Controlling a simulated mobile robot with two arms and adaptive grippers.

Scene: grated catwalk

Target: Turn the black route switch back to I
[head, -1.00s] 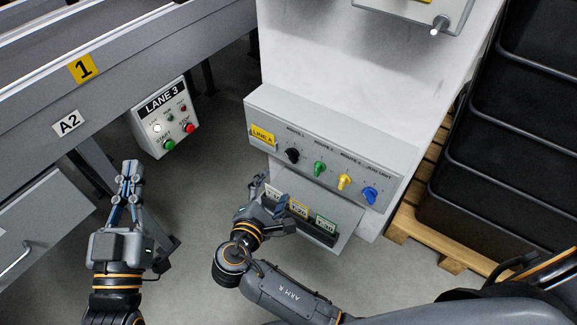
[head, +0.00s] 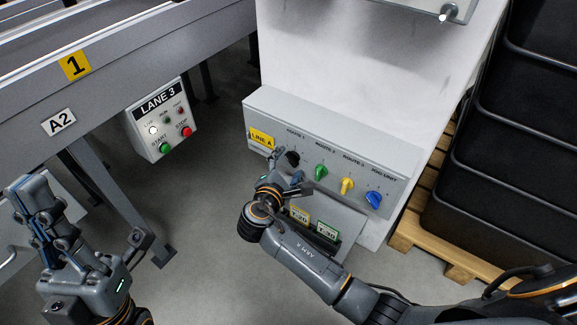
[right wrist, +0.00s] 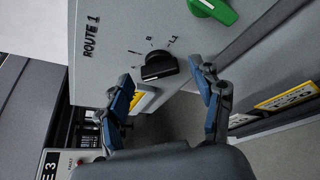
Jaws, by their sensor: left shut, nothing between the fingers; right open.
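The black route switch (head: 292,157) is the leftmost knob on the sloping grey panel (head: 262,105), under ROUTE 1. The right wrist view shows its bar-shaped handle (right wrist: 160,67) from close up, with small position marks beside it; I cannot tell which mark it points to. My right gripper (head: 284,172) is open, just in front of the switch and below it in the head view. In the wrist view its two blue-padded fingers stand on either side of the handle, with no clear contact. My left gripper (head: 32,186) is shut and empty at the far left, away from the panel.
Green (head: 320,172), yellow (head: 347,185) and blue (head: 373,199) knobs sit to the right of the switch. A yellow LINE A tag (head: 261,139) is close at its left. The LANE 3 box (head: 160,120) stands left. Black crates (head: 500,175) on a pallet stand right.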

